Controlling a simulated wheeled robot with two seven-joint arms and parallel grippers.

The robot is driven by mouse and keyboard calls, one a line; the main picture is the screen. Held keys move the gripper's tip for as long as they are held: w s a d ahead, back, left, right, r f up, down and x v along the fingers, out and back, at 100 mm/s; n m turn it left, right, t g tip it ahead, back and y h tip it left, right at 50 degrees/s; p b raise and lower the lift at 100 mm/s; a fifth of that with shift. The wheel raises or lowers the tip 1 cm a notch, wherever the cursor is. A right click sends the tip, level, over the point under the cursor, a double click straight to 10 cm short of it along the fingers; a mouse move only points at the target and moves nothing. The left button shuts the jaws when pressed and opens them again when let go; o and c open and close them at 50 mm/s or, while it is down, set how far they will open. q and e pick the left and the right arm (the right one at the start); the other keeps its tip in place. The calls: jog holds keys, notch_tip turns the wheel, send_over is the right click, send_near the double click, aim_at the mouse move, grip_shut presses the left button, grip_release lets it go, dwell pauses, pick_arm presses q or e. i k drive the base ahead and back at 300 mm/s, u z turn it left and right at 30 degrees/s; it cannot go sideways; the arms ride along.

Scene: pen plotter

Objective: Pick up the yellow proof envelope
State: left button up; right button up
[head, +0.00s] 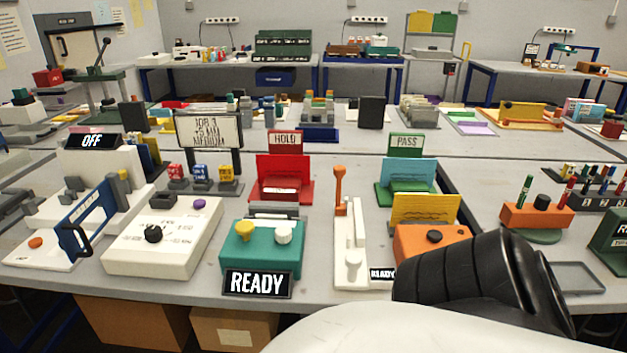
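A yellow panel with dark line markings (425,208) stands upright behind an orange box with a black knob (432,243), right of the middle. Its lower part is hidden by the box. Another flat yellow piece (522,110) rests on a yellow-orange rack farther back on the right. I cannot tell for certain which of these is the proof envelope. Neither gripper shows. A black ribbed link and a white part of my own body fill the lower right, covering part of the orange box and the table's front edge.
The grey table (330,293) is crowded. A teal box (262,250) with a READY sign (257,283), a white lever device (352,255) and a white knob box (163,240) line the front. A red HOLD stand (285,178) and green PASS stand (406,180) stand behind.

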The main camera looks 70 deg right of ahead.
aim_at(406, 206)
jog(key=u, duration=0.4)
jog(key=k, duration=1.3)
jog(key=z, duration=1.05)
